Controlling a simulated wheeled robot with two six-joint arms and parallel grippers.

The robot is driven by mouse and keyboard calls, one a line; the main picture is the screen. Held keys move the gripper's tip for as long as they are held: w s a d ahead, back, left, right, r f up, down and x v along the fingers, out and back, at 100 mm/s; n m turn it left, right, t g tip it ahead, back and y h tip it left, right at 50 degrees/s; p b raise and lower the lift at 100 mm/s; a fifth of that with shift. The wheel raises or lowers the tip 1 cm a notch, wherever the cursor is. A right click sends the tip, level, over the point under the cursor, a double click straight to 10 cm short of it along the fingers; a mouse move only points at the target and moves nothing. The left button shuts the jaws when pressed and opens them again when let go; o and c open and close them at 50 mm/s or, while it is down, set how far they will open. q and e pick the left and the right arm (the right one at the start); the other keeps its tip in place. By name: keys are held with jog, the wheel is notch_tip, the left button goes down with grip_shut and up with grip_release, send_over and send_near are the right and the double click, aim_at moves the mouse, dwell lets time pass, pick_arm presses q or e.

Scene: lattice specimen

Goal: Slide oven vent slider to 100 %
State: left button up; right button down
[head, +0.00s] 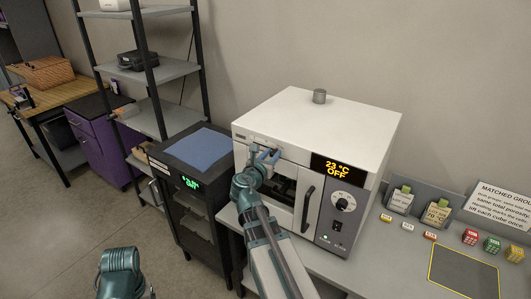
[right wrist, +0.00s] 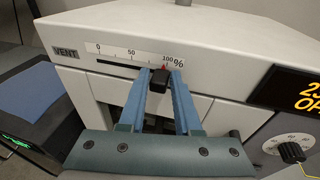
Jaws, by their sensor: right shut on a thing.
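The white oven (head: 320,120) stands on the bench in the head view, with its display reading 23 °C OFF. In the right wrist view the vent scale (right wrist: 131,52) runs from 0 through 50 to 100 % along a dark slot. The black vent slider knob (right wrist: 158,80) is at the right end of the slot, with a red pointer close by the 100 % mark. My right gripper (right wrist: 161,77) is shut on the knob, one blue finger at each side; it also shows in the head view (head: 267,155) at the oven's upper front.
A dark cabinet (head: 190,165) with a blue top stands left of the oven. The oven door handle (head: 308,209) and dial (head: 343,202) are right of my right arm. A grey cylinder (head: 319,96) sits on the oven. Small cubes and cards are on the right bench.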

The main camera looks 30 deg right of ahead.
jog(key=shift+s+d, duration=0.1)
jog(key=shift+s, duration=0.1)
jog(key=c, duration=0.5)
grip_release()
jog(key=p+v, duration=0.1)
jog(key=v, duration=0.5)
dwell(0.5)
